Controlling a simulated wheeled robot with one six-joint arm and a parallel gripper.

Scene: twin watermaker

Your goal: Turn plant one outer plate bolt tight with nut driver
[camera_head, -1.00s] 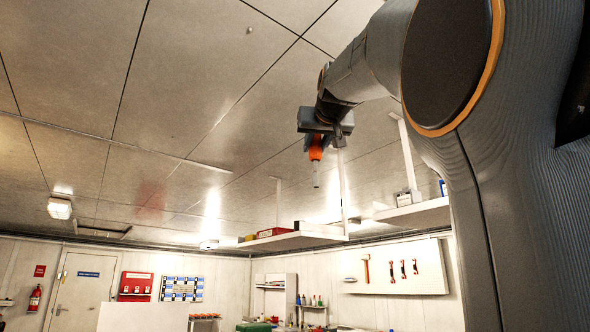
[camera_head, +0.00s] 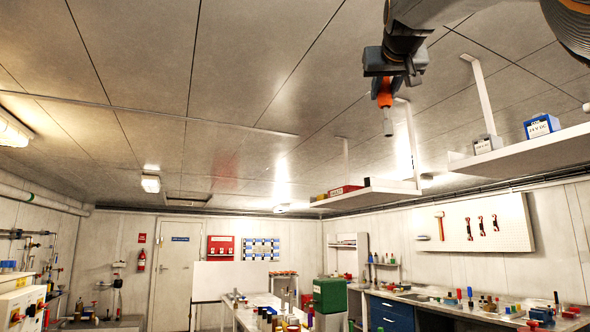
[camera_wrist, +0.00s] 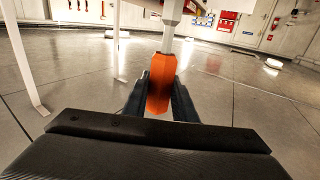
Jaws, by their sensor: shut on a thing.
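My gripper (camera_head: 384,83) is raised high, near the ceiling, at the top right of the head view. It is shut on the orange handle of the nut driver (camera_head: 386,100), whose grey shaft points down. In the wrist view the nut driver (camera_wrist: 161,82) sits between both fingers of my gripper (camera_wrist: 160,98), with its shaft pointing away from the wrist. The tool touches nothing but the gripper. The outer plate bolt cannot be made out in either view.
Hanging shelves (camera_head: 370,195) run along the right, below and behind the tool. A workbench (camera_head: 420,299) with many small items stands at the right. A table holds a green box (camera_head: 330,295). Valves and pipes (camera_head: 30,235) line the left wall. The space around the tool is free.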

